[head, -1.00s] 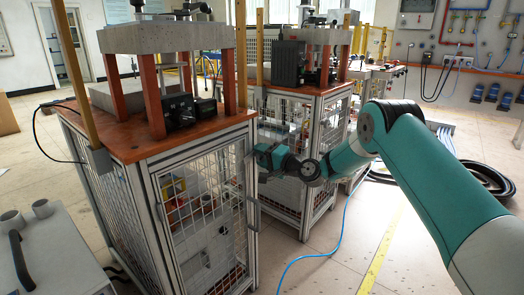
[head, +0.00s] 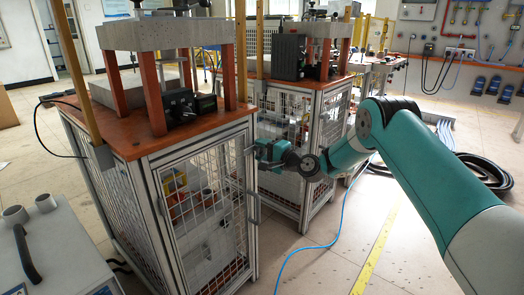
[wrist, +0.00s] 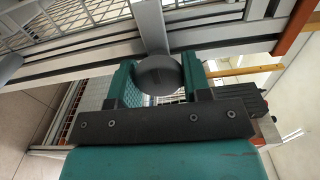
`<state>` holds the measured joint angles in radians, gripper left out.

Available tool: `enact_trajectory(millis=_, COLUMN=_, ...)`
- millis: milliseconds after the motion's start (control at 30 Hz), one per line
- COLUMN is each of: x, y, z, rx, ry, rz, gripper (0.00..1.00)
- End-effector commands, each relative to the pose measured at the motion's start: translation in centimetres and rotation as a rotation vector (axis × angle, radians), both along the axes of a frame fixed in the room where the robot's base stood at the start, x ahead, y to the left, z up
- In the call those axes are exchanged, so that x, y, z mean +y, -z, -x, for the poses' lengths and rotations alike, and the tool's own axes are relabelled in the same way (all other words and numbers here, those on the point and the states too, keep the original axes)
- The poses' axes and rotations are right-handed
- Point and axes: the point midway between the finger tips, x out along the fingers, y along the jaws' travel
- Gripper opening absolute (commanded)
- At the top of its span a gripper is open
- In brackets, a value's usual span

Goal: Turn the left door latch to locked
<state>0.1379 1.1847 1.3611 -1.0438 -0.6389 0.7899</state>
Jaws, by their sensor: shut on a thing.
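My gripper (wrist: 160,82) is shut on a dark round knob (wrist: 159,73), which I take to be the door latch. The green fingers stand on both sides of the knob in the wrist view. The knob sits against a light metal frame bar. In the head view my gripper (head: 255,151) is at the right front edge of the near cabinet's mesh door (head: 205,215). The latch is hidden or too small to make out in the head view. The door appears closed, and the knob's exact turn angle cannot be told.
The near cabinet has an orange top (head: 125,135) with a press frame and a black control box (head: 182,105). A second cabinet (head: 318,140) stands close behind my gripper. A blue cable (head: 315,248) and black hoses (head: 485,172) lie on the floor.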

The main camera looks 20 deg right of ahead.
Motion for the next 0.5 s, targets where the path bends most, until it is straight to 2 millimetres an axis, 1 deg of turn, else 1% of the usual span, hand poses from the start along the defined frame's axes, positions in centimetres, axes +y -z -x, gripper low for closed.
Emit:
enact_trajectory(millis=33, x=-0.02, y=0.12, z=0.03, rx=0.003, ry=0.000, rz=0.000, gripper=0.49)
enact_trajectory(millis=67, x=-0.02, y=0.12, z=0.03, rx=0.003, ry=0.000, rz=0.000, gripper=0.56)
enact_trajectory(millis=100, x=-0.02, y=0.11, z=0.03, rx=0.003, ry=0.000, rz=0.000, gripper=0.65)
enact_trajectory(millis=133, x=-0.02, y=0.11, z=0.03, rx=0.002, ry=0.000, rz=0.000, gripper=0.68)
enact_trajectory(millis=400, x=-0.08, y=0.04, z=0.06, rx=0.001, ry=0.001, rz=0.001, gripper=0.68)
enact_trajectory(millis=500, x=-0.46, y=0.05, z=0.50, rx=0.002, ry=0.001, rz=0.001, gripper=0.68)
